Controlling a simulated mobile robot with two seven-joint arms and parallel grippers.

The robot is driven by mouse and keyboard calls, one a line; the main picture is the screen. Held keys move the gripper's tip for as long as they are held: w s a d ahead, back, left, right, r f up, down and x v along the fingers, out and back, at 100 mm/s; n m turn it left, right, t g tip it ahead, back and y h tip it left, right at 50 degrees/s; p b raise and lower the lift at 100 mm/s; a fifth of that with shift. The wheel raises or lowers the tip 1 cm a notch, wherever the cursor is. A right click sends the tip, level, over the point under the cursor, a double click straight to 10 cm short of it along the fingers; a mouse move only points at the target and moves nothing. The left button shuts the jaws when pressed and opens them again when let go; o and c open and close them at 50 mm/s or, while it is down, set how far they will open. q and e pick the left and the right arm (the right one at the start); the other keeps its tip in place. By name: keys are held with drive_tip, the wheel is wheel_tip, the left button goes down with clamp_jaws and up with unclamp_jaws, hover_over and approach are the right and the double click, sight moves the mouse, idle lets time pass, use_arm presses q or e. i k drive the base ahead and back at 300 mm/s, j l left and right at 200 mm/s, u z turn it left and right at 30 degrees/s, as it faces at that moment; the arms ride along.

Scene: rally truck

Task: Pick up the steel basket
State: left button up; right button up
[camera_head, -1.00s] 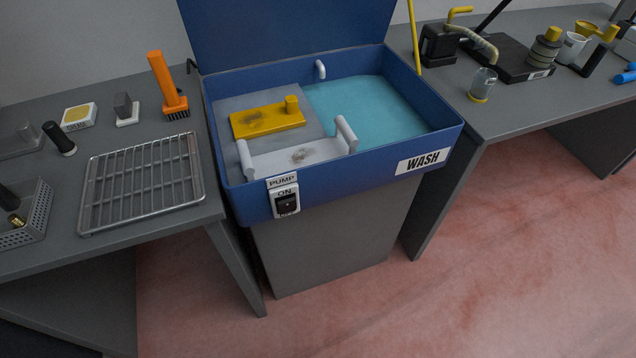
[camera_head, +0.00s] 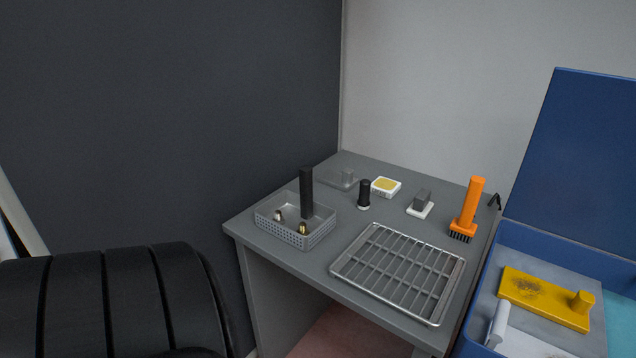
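The steel basket (camera_head: 283,238) is a shallow grey tray with perforated walls. It sits on the left part of the grey workbench, near its front left corner. A dark upright post (camera_head: 307,193) rises from its back right part. Neither of my grippers is in view, and nothing is touching the basket from outside.
A wire rack (camera_head: 400,272) lies right of the basket. Behind are a black-handled tool (camera_head: 364,194), a yellow-topped white box (camera_head: 386,187), a grey block (camera_head: 421,202) and an orange brush (camera_head: 469,208). A blue wash basin (camera_head: 478,303) stands right. A black ribbed object (camera_head: 110,300) fills the lower left.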

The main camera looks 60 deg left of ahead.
sight(320, 220)
drive_tip(key=u, duration=2)
drive_tip(key=i+j, duration=0.1)
drive_tip(key=j, duration=0.5)
drive_tip(key=i+j+z, duration=0.15)
drive_tip(key=j, duration=0.45)
